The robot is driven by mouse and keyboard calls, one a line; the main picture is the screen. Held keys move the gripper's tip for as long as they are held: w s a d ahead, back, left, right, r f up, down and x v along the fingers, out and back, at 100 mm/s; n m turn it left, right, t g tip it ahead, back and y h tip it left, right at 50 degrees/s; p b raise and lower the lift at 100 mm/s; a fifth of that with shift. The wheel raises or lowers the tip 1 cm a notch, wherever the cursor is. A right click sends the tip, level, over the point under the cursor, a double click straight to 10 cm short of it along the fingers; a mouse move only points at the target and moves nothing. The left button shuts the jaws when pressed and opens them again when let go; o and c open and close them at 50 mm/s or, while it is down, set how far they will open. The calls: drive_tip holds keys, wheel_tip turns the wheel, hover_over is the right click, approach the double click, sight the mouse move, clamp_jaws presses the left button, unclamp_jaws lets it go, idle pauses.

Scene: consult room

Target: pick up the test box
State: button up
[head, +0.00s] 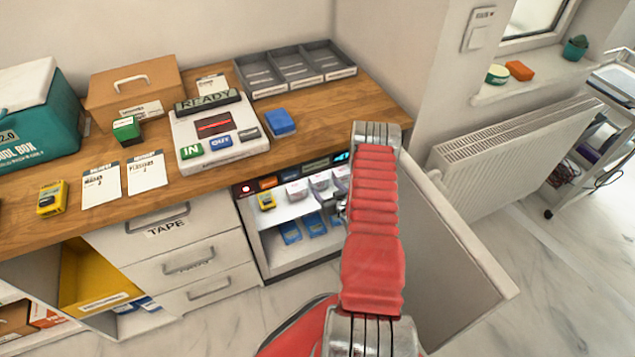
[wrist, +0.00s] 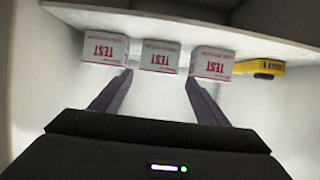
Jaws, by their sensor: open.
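Three white test boxes with red TEST lettering stand in a row on the upper shelf of an open cabinet. In the wrist view they appear upside down: the left one (wrist: 104,48), the middle one (wrist: 160,56) and the right one (wrist: 212,63). In the head view they are small, one of them a test box (head: 297,190) near the shelf front. My gripper (wrist: 159,80) is open and empty, its fingertips on either side of the middle box's line, close to the boxes. Contact cannot be told. In the head view my arm hides most of the gripper (head: 341,208).
A yellow device (wrist: 260,68) sits beside the boxes on the shelf (head: 292,211). Blue packs (head: 291,232) lie on the level below. The cabinet's open door (head: 455,245) stands to the right of my arm. The wooden counter (head: 215,180) overhangs the cabinet.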

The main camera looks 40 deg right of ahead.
sight(318, 179)
drive_tip(key=shift+x, duration=2.45)
drive_tip(key=shift+x, duration=2.6)
drive_tip(key=shift+s+d, duration=0.1)
drive_tip(key=shift+c, duration=0.5)
drive_tip(key=c, duration=0.8)
